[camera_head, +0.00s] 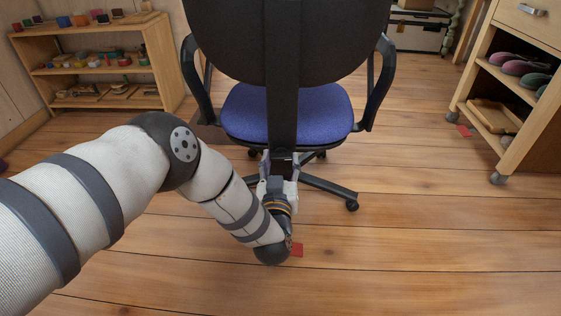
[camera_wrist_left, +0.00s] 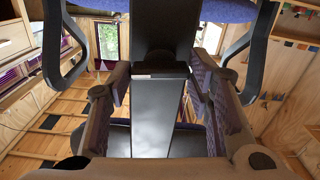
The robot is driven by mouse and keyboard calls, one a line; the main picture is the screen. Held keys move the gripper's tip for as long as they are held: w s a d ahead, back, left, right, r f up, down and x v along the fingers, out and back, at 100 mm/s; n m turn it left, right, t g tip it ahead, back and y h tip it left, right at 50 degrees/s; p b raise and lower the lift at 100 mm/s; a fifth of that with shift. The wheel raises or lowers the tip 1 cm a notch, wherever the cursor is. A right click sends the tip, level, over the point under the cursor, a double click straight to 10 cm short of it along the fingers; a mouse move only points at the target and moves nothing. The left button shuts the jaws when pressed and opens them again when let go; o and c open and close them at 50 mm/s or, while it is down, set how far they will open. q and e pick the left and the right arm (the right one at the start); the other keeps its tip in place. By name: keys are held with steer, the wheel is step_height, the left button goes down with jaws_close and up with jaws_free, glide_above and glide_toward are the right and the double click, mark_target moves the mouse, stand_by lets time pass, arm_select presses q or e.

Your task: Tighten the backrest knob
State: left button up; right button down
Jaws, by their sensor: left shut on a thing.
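The office chair stands with its back to me, its dark backrest (camera_head: 275,40) above a blue seat (camera_head: 290,112). A black upright bar (camera_head: 282,115) runs down from the backrest to below the seat. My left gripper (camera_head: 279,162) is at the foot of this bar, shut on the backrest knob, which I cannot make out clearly. In the left wrist view the two fingers of my left gripper (camera_wrist_left: 160,75) stand on either side of the black upright bar (camera_wrist_left: 165,35). My right gripper is not in view.
The black armrests (camera_head: 378,85) flank the backrest, and the chair's wheeled base (camera_head: 330,187) spreads beneath. A low wooden shelf (camera_head: 165,60) with small items stands at the left. A wooden cabinet (camera_head: 535,25) with shoes stands at the right. Wooden floor (camera_head: 430,230) is free on the right.

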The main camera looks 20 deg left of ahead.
arm_select(q)
steer(key=n+p, duration=0.1)
steer(key=n, duration=0.7)
steer(key=shift+p, duration=0.3)
steer(key=n, duration=0.4)
steer(key=shift+n, duration=2.5)
steer(key=o, duration=1.1)
steer(key=shift+o, duration=0.2)
steer(key=v, duration=1.2)
